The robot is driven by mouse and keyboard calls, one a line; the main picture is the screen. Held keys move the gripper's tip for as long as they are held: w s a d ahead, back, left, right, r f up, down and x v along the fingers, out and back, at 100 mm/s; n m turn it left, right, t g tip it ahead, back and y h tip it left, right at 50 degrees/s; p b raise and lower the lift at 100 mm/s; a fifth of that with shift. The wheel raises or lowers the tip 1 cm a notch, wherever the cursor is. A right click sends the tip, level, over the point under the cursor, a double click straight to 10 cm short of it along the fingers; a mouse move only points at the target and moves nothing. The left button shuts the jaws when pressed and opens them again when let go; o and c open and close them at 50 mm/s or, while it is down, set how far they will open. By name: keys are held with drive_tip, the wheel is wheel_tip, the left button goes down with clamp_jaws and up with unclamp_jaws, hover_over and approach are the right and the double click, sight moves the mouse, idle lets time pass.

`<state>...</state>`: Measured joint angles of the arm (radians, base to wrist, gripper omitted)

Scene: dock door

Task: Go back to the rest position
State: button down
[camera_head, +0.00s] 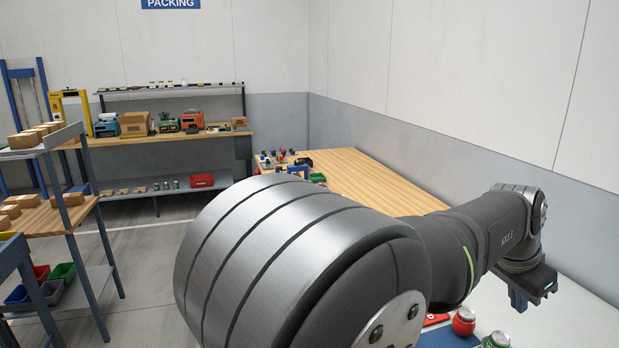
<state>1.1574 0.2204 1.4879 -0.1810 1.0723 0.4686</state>
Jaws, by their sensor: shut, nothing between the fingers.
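My gripper (518,300) shows at the lower right, at the end of my arm. It points down above a pale work surface (570,318), its fingers together with nothing seen between them. It is apart from the things on that surface. My arm runs from the large grey joint in the lower middle out to the right, bent down at the wrist. This joint and arm hide much of the surface below.
A red can-like item (464,322) and a second, cut-off one (498,341) stand near a blue mat (447,338). A flat red item (436,319) lies close by. A wooden table (355,178) with small items stands behind. The right wall (440,150) is close to my arm.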

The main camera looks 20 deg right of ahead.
drive_tip(key=x, duration=0.6)
drive_tip(key=v, duration=1)
drive_tip(key=c, duration=2.2)
unclamp_jaws()
drive_tip(key=c, duration=1.8)
unclamp_jaws()
drive_tip(key=shift+w, duration=0.25)
drive_tip(key=o, duration=1.4)
drive_tip(key=w+r, duration=0.2)
drive_tip(key=w, duration=0.4)
drive_tip(key=shift+w+a+r, duration=0.2)
drive_tip(key=shift+w+a, duration=0.1)
drive_tip(key=shift+a, duration=0.05)
drive_tip(key=o, duration=0.4)
drive_tip(key=shift+w+d+f, duration=0.1)
drive_tip(key=shift+f, duration=0.2)
drive_tip(key=x, duration=0.9)
